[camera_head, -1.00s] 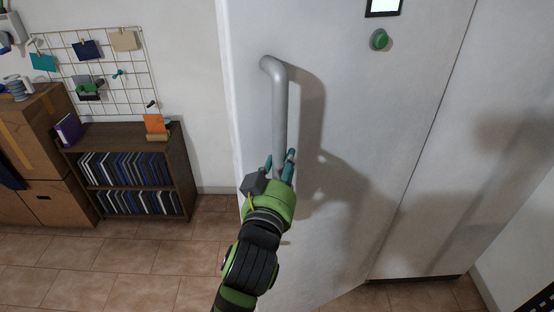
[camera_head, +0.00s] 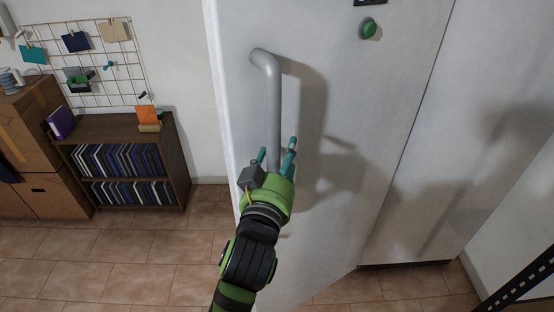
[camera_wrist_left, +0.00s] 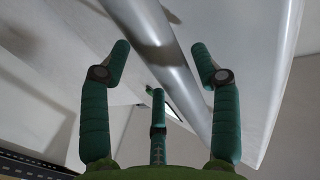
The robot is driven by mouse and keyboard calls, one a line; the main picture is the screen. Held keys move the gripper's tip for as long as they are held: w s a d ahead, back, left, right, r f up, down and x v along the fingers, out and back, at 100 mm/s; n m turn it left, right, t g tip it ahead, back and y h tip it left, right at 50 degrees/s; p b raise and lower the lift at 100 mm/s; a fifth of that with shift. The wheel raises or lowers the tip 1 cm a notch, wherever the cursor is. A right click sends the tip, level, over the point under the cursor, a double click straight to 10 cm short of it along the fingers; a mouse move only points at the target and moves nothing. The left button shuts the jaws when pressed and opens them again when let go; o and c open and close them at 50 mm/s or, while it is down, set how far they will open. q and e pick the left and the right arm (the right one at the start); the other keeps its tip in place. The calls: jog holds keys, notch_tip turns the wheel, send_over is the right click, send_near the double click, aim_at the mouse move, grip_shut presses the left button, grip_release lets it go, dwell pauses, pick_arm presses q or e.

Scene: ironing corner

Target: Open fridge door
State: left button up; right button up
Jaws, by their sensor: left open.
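The white fridge door (camera_head: 330,90) fills the middle of the head view, with a grey vertical bar handle (camera_head: 273,100) near its left edge. Its lower edge runs diagonally from the panel on the right towards the lower left. My left gripper (camera_head: 277,150) is open at the lower part of the handle, with a finger on each side. In the left wrist view the handle (camera_wrist_left: 163,50) passes between the two outer fingers of the gripper (camera_wrist_left: 161,50), with visible space beside them. The handle's lower end is hidden by my gripper in the head view. My right gripper is not seen.
A green round knob (camera_head: 368,29) sits high on the door. A white panel (camera_head: 440,150) stands to the right. A dark bookcase (camera_head: 183,165) and cardboard boxes (camera_head: 22,150) stand at the left. Tiled floor (camera_head: 120,270) lies clear before them. A black perforated post (camera_head: 520,285) is at lower right.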

pick_arm(q)
jog(key=shift+s+a+f, duration=0.2)
jog(key=shift+s, duration=0.1)
jog(key=s, duration=0.6)
jog(key=shift+s+a, duration=0.4)
